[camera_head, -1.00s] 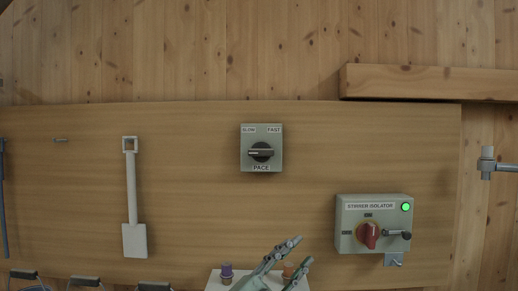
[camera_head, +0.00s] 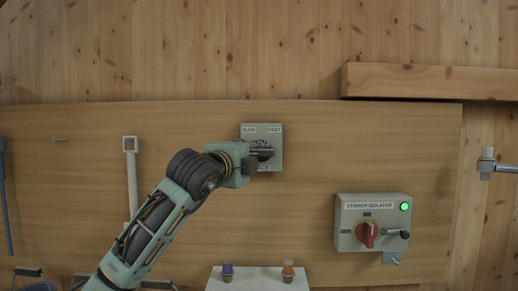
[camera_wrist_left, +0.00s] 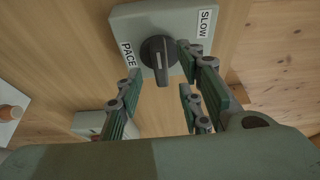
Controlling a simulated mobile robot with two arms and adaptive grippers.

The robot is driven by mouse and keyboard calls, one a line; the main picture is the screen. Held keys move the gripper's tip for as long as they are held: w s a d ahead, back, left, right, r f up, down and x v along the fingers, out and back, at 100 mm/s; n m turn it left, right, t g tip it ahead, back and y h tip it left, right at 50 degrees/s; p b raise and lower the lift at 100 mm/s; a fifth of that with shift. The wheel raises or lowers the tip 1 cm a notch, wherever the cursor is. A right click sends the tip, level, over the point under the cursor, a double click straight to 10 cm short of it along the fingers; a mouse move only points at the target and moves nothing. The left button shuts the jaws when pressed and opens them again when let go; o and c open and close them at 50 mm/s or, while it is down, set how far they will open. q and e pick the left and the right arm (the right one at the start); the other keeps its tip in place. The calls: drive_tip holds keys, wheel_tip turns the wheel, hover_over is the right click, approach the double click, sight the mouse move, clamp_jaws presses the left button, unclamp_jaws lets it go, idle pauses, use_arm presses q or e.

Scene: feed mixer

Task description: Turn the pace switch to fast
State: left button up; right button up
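The pace switch is a grey-green box (camera_head: 275,160) on the wooden board, with SLOW at its upper left, FAST at its upper right and PACE below. My left arm reaches in from the lower left, and its gripper (camera_head: 260,151) is in front of the box, partly hiding the knob and the PACE label. In the left wrist view the black knob (camera_wrist_left: 158,52) shows with its bar crosswise to the SLOW–PACE direction. The open fingers of my left gripper (camera_wrist_left: 163,80) are spread either side of the knob, with no clear contact. The FAST label is hidden there. My right gripper is out of view.
A stirrer isolator box (camera_head: 350,240) with a red knob and green light is at the lower right. A white shovel (camera_head: 131,175) hangs at left. A white stand (camera_head: 255,280) holds a purple item (camera_head: 227,268) and an orange item (camera_head: 288,269). A wooden beam (camera_head: 430,82) juts at upper right.

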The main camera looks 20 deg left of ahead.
sight(259, 154)
use_arm(q)
drive_tip(key=w, duration=0.1)
drive_tip(key=w+p, duration=0.1)
drive_tip(key=shift+w+d+r, duration=0.2)
drive_tip(key=shift+w, duration=0.1)
drive_tip(key=shift+w+f, duration=0.2)
drive_tip(key=shift+w, duration=0.35)
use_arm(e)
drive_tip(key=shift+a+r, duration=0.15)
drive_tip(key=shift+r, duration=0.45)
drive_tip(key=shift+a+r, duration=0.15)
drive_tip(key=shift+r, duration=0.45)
use_arm(q)
drive_tip(key=shift+c, duration=0.6)
clamp_jaws()
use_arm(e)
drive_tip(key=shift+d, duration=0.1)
